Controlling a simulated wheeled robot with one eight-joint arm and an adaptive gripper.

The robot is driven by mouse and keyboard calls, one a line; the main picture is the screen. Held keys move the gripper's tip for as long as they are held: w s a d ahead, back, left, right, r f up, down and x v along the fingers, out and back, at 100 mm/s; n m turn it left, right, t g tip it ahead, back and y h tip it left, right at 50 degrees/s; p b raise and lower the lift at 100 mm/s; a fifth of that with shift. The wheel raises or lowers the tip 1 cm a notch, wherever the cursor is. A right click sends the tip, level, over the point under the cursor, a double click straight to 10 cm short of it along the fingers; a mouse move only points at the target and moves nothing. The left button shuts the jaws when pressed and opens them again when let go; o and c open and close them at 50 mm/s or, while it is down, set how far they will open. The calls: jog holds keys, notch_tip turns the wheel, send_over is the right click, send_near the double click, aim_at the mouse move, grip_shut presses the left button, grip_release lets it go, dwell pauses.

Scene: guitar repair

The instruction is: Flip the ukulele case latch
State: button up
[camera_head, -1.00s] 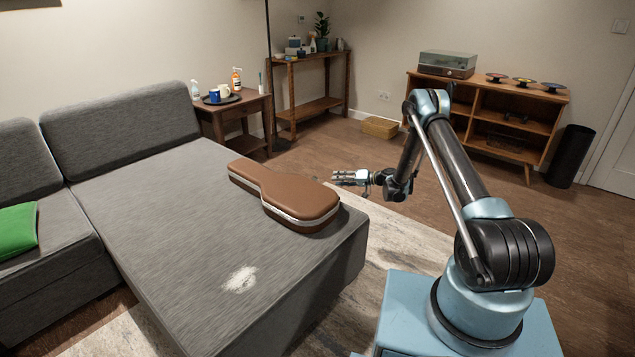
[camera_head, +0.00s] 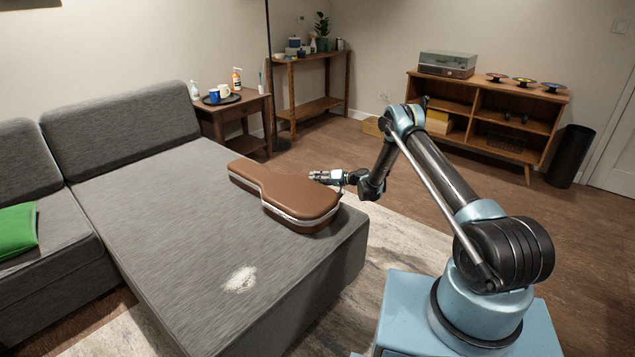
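The brown ukulele case (camera_head: 287,196) lies closed on the grey sofa's chaise, its wide end toward the right front. A pale band runs around its side. The latch cannot be made out; the far side of the case is hidden. My gripper (camera_head: 314,175) is at the far right side of the case, near its edge, and points left. It appears close to the case, but I cannot tell whether it touches. Its fingers are too small to tell whether they are open or shut.
The grey chaise (camera_head: 150,230) has a white patch (camera_head: 240,279) near its front. A green cushion (camera_head: 17,230) lies at the left. A side table (camera_head: 236,112) with mugs stands behind, and a wooden shelf unit (camera_head: 487,105) at the back right.

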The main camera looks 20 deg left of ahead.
jog(key=shift+r, duration=0.1)
grip_shut()
jog(key=shift+d, duration=0.2)
jog(key=shift+a, duration=0.1)
